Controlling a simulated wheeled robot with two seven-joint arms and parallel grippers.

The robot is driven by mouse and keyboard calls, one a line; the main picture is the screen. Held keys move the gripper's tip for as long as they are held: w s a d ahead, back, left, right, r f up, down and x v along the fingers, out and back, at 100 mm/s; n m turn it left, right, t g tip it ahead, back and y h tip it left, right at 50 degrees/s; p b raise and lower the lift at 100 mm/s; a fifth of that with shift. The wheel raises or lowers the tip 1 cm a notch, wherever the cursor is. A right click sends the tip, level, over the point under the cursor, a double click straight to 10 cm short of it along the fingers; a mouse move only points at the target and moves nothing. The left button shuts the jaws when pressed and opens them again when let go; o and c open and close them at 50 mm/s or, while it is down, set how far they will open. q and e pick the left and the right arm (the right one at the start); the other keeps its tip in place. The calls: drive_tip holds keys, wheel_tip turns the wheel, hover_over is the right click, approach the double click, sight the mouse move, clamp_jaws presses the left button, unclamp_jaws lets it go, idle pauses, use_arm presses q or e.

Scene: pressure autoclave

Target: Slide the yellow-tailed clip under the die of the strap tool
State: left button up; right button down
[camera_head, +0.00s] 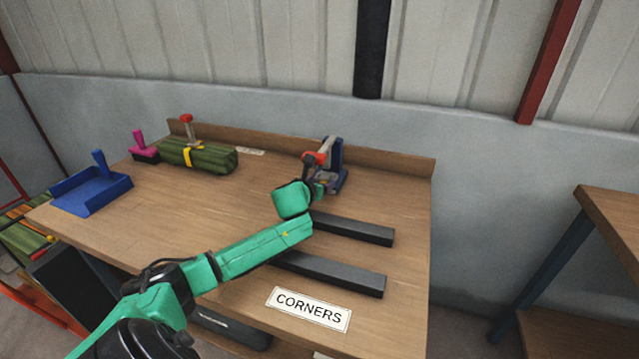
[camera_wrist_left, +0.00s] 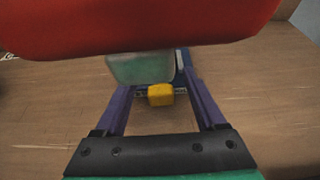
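The strap tool (camera_head: 331,178) stands near the back right of the bench, with a blue frame and a red handle. In the left wrist view its red handle (camera_wrist_left: 140,25) fills the top, above a grey-green block (camera_wrist_left: 140,67) that looks like the die. My left gripper (camera_head: 320,190) is at the tool's front. Its purple fingers (camera_wrist_left: 159,90) reach in below the handle. The clip's yellow tail (camera_wrist_left: 160,95) sits between them, and its dark strip spans to both fingers, so they appear shut on it. Whether the clip is under the die is hidden.
Two black bars (camera_head: 350,228) (camera_head: 335,274) lie on the bench near my left arm. A "CORNERS" label (camera_head: 308,309) is at the front. A green bundle (camera_head: 198,155) with a yellow band, a pink item (camera_head: 143,151) and a blue tray (camera_head: 118,188) are at left.

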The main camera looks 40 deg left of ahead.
use_arm(q)
drive_tip(key=shift+s, duration=0.15)
drive_tip(key=p+v, duration=0.3)
drive_tip(key=v, duration=1.1)
drive_tip(key=shift+s+d+r, duration=0.15)
drive_tip(key=shift+r, duration=0.05)
drive_tip(key=shift+f, duration=0.1)
